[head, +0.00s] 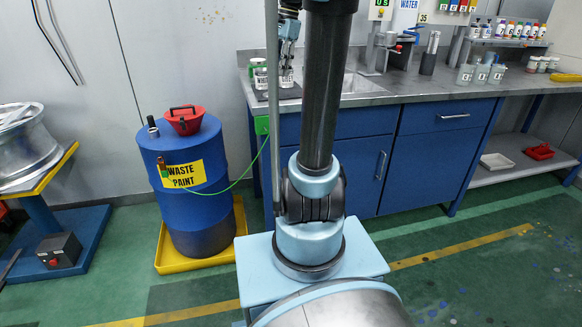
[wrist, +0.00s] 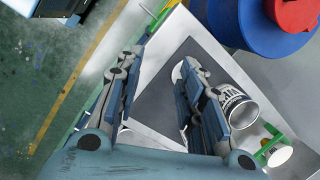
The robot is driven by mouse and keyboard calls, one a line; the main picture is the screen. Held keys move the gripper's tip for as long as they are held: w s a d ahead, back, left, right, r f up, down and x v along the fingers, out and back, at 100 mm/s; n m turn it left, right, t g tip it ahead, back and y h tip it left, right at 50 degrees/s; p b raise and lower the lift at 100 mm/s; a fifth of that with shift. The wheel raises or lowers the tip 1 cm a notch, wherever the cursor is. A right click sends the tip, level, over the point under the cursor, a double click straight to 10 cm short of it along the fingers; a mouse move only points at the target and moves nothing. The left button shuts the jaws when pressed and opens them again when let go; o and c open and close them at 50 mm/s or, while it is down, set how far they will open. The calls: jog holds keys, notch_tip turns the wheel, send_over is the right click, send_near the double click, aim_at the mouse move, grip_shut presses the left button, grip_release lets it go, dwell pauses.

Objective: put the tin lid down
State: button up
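My gripper (wrist: 160,62) is open, its two fingers apart with nothing between them but a view of the counter. In the head view my gripper (head: 288,50) points down over the counter's left end. A pale round disc (wrist: 178,72), which looks like the tin lid, shows on or over the dark mat (wrist: 165,100), partly hidden by the right finger. A labelled paint tin (wrist: 238,106) stands to the right of that finger. I cannot make out the lid in the head view.
A small white-topped container (wrist: 278,155) stands near a green clamp-like part. The blue waste paint drum (head: 190,190) with a red funnel (head: 184,120) stands left of the counter (head: 375,97). A sink, cups and bottles occupy the counter further right.

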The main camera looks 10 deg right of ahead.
jog(key=s+a+f+n+t+h, duration=0.2)
jog(key=s+f+n, duration=1)
jog(key=s+f, duration=1.3)
jog(key=shift+s+f+n, duration=0.2)
jog(key=shift+s+n, duration=0.2)
jog(key=shift+s, duration=0.5)
jog(key=shift+w+f, duration=0.2)
jog(key=shift+w, duration=0.25)
jog(key=shift+c, duration=0.2)
